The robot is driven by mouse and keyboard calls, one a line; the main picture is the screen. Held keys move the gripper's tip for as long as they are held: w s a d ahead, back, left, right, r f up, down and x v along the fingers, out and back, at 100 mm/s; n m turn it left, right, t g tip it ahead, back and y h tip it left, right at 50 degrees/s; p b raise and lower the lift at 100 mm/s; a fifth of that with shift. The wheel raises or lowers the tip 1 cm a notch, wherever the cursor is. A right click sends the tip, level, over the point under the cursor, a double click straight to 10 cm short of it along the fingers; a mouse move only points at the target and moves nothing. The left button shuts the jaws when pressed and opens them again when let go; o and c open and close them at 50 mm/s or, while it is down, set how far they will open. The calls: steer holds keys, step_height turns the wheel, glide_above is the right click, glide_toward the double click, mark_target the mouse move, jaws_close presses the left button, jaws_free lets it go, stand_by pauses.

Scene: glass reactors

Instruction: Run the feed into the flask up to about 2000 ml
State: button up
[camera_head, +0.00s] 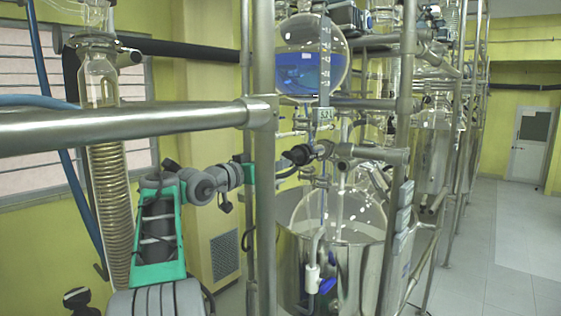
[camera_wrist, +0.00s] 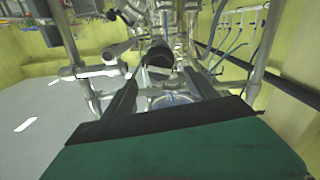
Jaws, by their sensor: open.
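A round glass vessel (camera_head: 311,75) high on the rack is partly filled with blue liquid (camera_head: 311,77). A graduated strip (camera_head: 325,50) and a small tag (camera_head: 324,114) hang in front of it. Below, a large clear glass flask (camera_head: 345,212) sits in a steel pot (camera_head: 362,268); no blue pool is visible in it. A black round knob (camera_head: 299,155) is on the piping between them. My gripper (camera_head: 282,171), partly hidden by a steel post, is near this knob. In the wrist view my gripper (camera_wrist: 160,78) is open, with a black knob (camera_wrist: 159,57) ahead between its fingers. Contact cannot be told.
A steel post (camera_head: 265,200) and a horizontal rail (camera_head: 130,126) stand close in front. A coiled glass condenser (camera_head: 112,210) is at the left. More glass reactors (camera_head: 435,140) stand behind at the right. The tiled floor (camera_head: 500,250) at the right is clear.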

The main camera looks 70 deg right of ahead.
steer(key=s+d+m+p, duration=0.1)
steer(key=d, duration=0.1)
steer(key=s+d+m+p, duration=0.1)
steer(key=d, duration=0.1)
steer(key=s+d+m+p, duration=0.1)
steer(key=d, duration=0.1)
steer(key=shift+d+r+p, duration=0.1)
steer(key=shift+d+p, duration=0.25)
steer(key=shift+d, duration=0.25)
steer(key=shift+c, duration=0.4)
